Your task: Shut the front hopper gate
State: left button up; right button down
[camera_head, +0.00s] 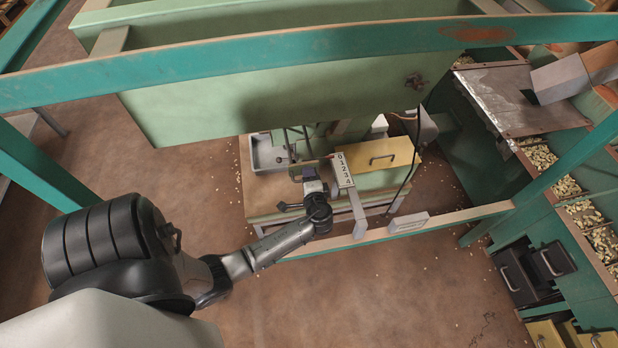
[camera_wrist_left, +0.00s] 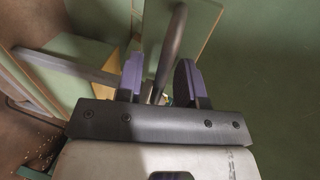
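The green front hopper (camera_head: 270,95) spans the upper middle of the head view. A white plate numbered 0 to 4 (camera_head: 343,170) stands below it. My left gripper (camera_head: 311,180) is under the hopper, just left of this plate. In the left wrist view its two purple fingers (camera_wrist_left: 160,80) are apart. A dark rod-like handle (camera_wrist_left: 173,42) runs between them at a slant; I cannot tell whether either finger touches it. The gate itself is hard to make out under the hopper. My right gripper is not in view.
A teal beam (camera_head: 250,55) crosses above my arm, and a lower rail (camera_head: 450,217) runs beside it. Nut troughs (camera_head: 585,215) stand at right. The brown floor at left is mostly clear.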

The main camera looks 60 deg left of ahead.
pick_arm(q)
jog(key=shift+d, duration=0.15)
jog(key=p+v, duration=0.4)
jog(key=v, duration=0.9)
jog(key=shift+s+d+p, duration=0.15)
jog(key=shift+d+p, duration=0.15)
jog(key=shift+d, duration=0.05)
